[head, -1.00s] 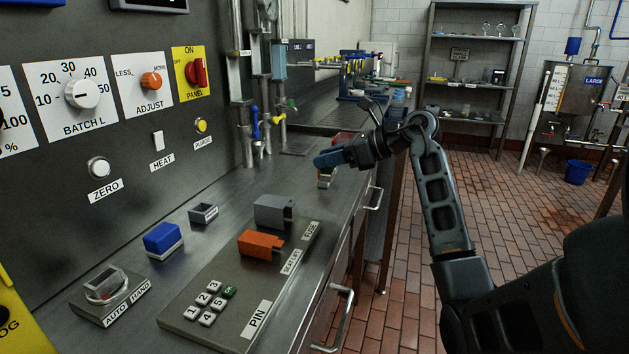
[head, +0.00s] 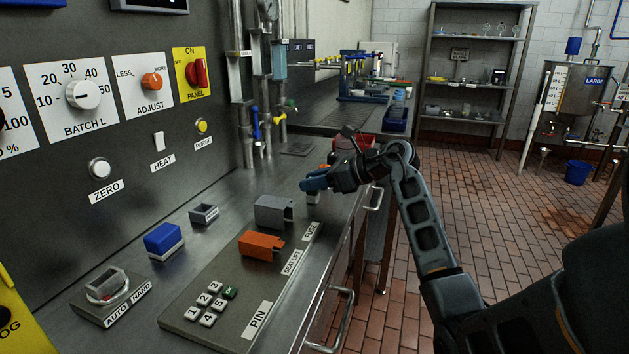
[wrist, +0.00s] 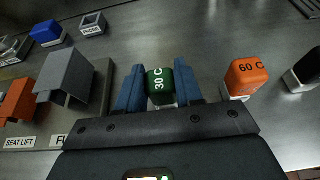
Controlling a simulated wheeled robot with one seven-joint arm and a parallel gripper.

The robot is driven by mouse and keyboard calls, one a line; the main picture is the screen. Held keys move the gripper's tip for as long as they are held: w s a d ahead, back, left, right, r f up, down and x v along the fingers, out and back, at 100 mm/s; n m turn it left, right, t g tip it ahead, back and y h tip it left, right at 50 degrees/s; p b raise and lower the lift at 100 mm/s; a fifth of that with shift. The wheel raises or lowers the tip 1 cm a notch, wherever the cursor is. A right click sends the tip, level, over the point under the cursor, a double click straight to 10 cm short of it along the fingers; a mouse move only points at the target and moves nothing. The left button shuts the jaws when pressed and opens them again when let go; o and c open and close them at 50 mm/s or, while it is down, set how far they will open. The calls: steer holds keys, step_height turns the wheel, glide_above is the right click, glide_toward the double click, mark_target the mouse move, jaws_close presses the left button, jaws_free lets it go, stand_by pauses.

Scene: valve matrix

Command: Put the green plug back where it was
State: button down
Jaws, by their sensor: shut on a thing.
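The green plug (wrist: 159,84), marked "30 C", sits between the two blue fingers of my gripper (wrist: 160,90) in the wrist view. The fingers are shut on it. A whitish part shows under its near edge; I cannot tell whether that belongs to the plug or lies below it. In the head view my gripper (head: 316,184) is over the right part of the steel counter, beyond the grey cover, and its fingers hide the green plug. A small pale thing shows just under the fingers there.
An orange "60 C" block (wrist: 246,77) on a pale base stands right of my gripper. The grey cover (head: 273,211) and orange cover (head: 261,244) stand on the panel to the left. A blue block (head: 163,240) and small grey open box (head: 204,214) are farther left.

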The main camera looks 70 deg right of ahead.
steer(key=shift+f, duration=0.25)
steer(key=c, duration=0.7)
jaws_free()
steer(key=shift+r, duration=0.1)
steer(key=shift+c, duration=0.2)
steer(key=shift+r, duration=0.25)
steer(key=v, duration=1.2)
steer(key=shift+f, duration=0.1)
